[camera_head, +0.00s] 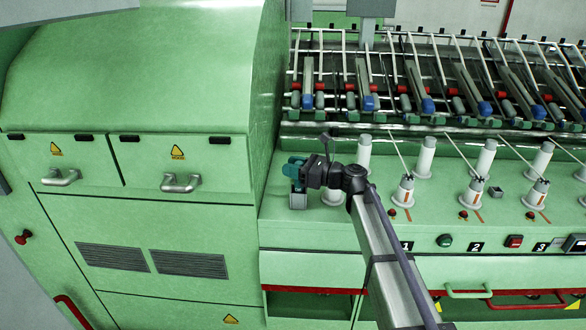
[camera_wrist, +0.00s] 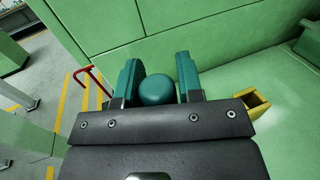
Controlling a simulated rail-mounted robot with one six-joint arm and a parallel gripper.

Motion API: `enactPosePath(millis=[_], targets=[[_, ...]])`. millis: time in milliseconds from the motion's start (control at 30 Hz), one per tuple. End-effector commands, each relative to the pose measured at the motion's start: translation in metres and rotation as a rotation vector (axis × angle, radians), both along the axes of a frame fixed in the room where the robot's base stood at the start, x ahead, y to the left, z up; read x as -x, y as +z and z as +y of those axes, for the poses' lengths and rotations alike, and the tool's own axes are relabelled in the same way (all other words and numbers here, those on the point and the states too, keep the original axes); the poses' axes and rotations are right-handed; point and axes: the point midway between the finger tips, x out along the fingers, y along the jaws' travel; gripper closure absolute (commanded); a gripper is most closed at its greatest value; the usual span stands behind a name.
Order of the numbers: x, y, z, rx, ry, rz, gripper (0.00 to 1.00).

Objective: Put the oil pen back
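My gripper (camera_wrist: 158,88) has two teal fingers, one on each side of a rounded teal piece (camera_wrist: 157,91) in the wrist view. That piece appears to be the top of the oil pen, and the fingers appear closed on it; its lower part is hidden. In the head view my gripper (camera_head: 293,171) is over the left end of the machine's green ledge. A small grey block (camera_head: 298,199) shows just below it; I cannot tell whether it stands on the ledge. A small yellow open-topped box (camera_wrist: 257,104) is just right of my gripper in the wrist view.
The green cabinet (camera_head: 150,80) rises close on the left. White spindles (camera_head: 426,157) stand on the ledge to the right, with buttons and numbers along its front. A red bar (camera_wrist: 92,80) shows at left in the wrist view.

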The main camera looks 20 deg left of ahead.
Motion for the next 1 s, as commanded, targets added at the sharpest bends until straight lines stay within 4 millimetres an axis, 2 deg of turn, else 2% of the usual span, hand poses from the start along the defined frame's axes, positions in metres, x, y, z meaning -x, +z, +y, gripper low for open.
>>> enactPosePath(millis=[33,200,500,633,900,1000], targets=[[0.000,0.000,0.000,0.000,0.000,0.000,0.61],[0.000,0.000,0.000,0.000,0.000,0.000,0.47],[0.000,0.005,-0.004,0.000,-0.001,0.000,0.47],[0.002,0.004,-0.030,0.000,-0.003,0.000,0.47],[0.004,0.003,-0.100,0.000,-0.003,0.000,0.47],[0.004,0.003,-0.114,0.000,-0.001,0.000,0.47]])
